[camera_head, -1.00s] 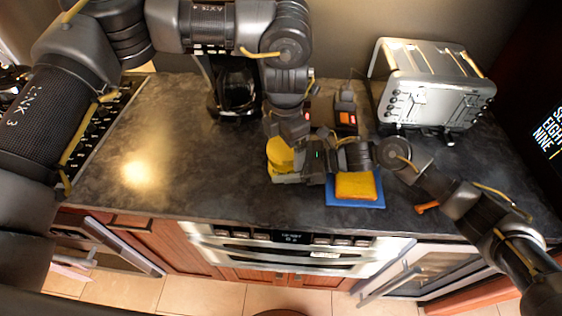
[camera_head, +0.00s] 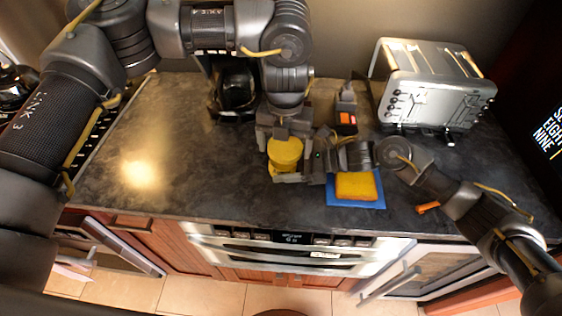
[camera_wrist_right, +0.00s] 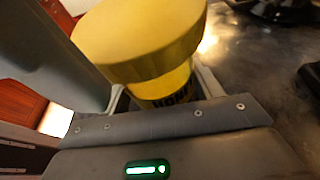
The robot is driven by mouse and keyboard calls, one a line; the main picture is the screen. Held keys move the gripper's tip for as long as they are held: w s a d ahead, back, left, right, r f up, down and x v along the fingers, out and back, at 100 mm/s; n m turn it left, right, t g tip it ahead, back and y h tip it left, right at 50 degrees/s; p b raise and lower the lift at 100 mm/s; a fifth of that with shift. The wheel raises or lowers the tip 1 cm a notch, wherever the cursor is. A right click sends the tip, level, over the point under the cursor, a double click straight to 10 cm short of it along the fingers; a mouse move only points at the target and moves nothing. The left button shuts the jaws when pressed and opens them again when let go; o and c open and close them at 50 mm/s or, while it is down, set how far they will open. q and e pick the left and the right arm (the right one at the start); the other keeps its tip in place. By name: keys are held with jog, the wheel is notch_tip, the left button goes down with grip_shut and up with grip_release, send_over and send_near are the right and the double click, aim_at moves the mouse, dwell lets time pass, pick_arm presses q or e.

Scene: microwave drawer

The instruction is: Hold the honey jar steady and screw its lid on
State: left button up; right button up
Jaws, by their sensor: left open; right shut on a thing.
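The honey jar (camera_wrist_right: 166,88) is yellow with partly visible dark lettering and stands upright on the dark counter. Its wide yellow lid (camera_head: 285,151) sits on top of it; in the right wrist view the lid (camera_wrist_right: 140,35) overhangs the body. I cannot tell how tightly it is seated. My right gripper (camera_head: 297,170) comes from the right and is shut on the jar's body below the lid. My left gripper (camera_head: 284,132) points down at the lid's far side, open, with its fingers spread to either side. Whether a finger touches the lid is unclear.
A yellow sponge (camera_head: 356,186) on a blue cloth (camera_head: 345,204) lies just right of the jar. A silver toaster (camera_head: 432,88) stands at the back right, and a black coffee maker (camera_head: 235,92) behind the jar. The counter left of the jar is clear.

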pick_arm(q)
jog(key=n, duration=0.6)
jog(key=shift+n, duration=0.3)
jog(key=n, duration=0.7)
